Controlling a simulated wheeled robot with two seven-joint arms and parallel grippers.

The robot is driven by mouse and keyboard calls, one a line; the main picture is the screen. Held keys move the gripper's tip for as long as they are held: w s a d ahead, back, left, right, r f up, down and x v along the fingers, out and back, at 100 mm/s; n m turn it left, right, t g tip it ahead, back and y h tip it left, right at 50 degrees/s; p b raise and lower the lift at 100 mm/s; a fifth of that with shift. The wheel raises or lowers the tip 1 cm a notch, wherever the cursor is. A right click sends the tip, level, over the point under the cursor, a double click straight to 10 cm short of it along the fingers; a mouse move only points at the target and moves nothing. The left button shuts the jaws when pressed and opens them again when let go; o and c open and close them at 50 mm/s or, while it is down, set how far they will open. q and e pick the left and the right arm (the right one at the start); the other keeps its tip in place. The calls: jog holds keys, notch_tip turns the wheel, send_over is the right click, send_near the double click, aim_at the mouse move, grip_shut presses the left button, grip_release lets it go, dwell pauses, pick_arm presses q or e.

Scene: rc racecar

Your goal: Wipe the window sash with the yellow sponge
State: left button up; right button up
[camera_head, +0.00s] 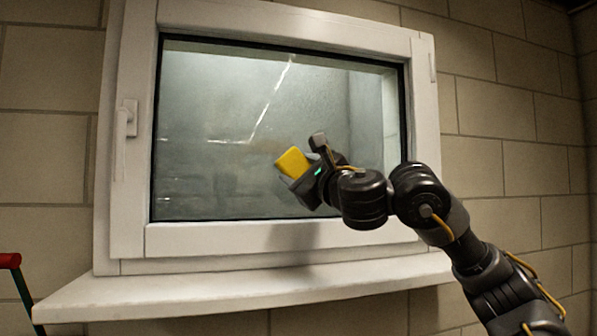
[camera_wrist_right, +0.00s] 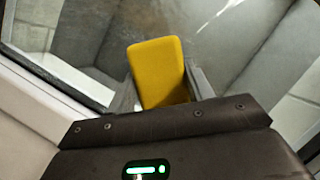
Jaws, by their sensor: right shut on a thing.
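The yellow sponge (camera_head: 292,163) is held between the fingers of my right gripper (camera_head: 297,181), in front of the lower middle of the window pane. In the right wrist view the sponge (camera_wrist_right: 158,73) stands out between the two fingers. I cannot tell whether the sponge touches the glass. The window sash (camera_head: 230,238) is a white frame around a dark-edged, hazy glass pane (camera_head: 215,120); it looks closed. The right forearm covers part of its lower right side. My left gripper is out of view.
A white handle (camera_head: 124,118) sticks out on the left side of the frame. A white sill (camera_head: 200,290) juts out below the window. A red-tipped handle (camera_head: 10,261) shows at the lower left. Beige block wall (camera_head: 510,110) surrounds the window.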

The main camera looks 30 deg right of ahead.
aim_at(284, 160)
notch_tip(284, 160, up, 2)
jog(key=shift+r+p, duration=0.15)
jog(key=shift+p, duration=0.55)
jog(key=shift+a, duration=0.1)
jog(key=shift+w+a, duration=0.25)
jog(key=shift+a, duration=0.55)
jog(key=shift+w+a, duration=0.2)
jog(key=shift+a, duration=0.55)
jog(key=shift+w+a, duration=0.2)
jog(key=shift+a, duration=0.6)
jog(key=shift+w+a, duration=0.2)
jog(key=shift+a, duration=0.55)
jog(key=shift+a, duration=0.1)
jog(key=shift+w+a, duration=0.2)
jog(key=shift+a, duration=0.55)
jog(key=shift+w+a, duration=0.15)
jog(key=shift+a, duration=0.55)
